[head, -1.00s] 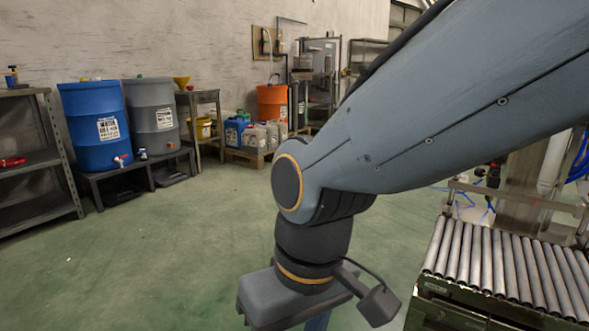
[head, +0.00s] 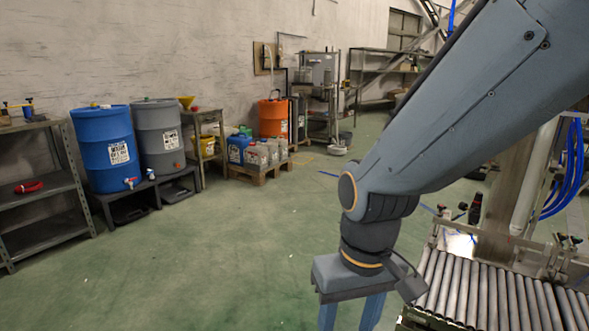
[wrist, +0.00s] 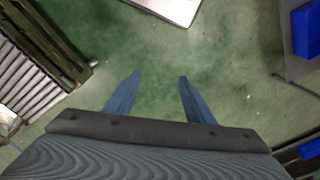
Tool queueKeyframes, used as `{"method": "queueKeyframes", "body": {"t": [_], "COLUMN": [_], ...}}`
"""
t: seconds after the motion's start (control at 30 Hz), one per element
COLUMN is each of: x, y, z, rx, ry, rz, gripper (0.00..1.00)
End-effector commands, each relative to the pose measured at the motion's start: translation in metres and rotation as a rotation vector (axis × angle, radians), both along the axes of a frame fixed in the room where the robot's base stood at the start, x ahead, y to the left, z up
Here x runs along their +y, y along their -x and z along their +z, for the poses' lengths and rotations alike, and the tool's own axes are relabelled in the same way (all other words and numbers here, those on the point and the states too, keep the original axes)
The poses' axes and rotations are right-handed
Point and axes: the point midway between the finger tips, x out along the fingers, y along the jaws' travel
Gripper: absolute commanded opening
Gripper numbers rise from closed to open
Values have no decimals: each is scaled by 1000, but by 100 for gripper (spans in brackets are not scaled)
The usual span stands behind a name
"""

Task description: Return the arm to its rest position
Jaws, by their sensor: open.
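My gripper (head: 350,314) hangs below my blue-grey arm, right of centre in the head view, with its fingers pointing down. The two blue fingers stand apart with nothing between them. In the wrist view my gripper (wrist: 158,80) also shows open and empty above the green floor (wrist: 155,55). The fingertips are cut off by the lower edge of the head view.
A roller conveyor (head: 490,285) stands right of my gripper. A blue drum (head: 103,150) and a grey drum (head: 158,135) stand on low stands at the left, beside a metal shelf (head: 40,185). The floor (head: 230,240) between is clear.

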Motion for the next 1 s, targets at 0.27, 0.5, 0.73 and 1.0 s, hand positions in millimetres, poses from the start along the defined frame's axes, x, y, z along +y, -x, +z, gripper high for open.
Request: {"method": "queueKeyframes", "body": {"t": [0.27, 0.5, 0.73, 1.0], "x": [-40, -75, -101, -110], "y": [6, 14, 22, 24], "z": [59, 102, 130, 136], "rx": [12, 22, 32, 35], "ry": [25, 42, 53, 57], "rz": [-105, -191, -253, -272], "gripper": [48, 48, 48, 48]}}
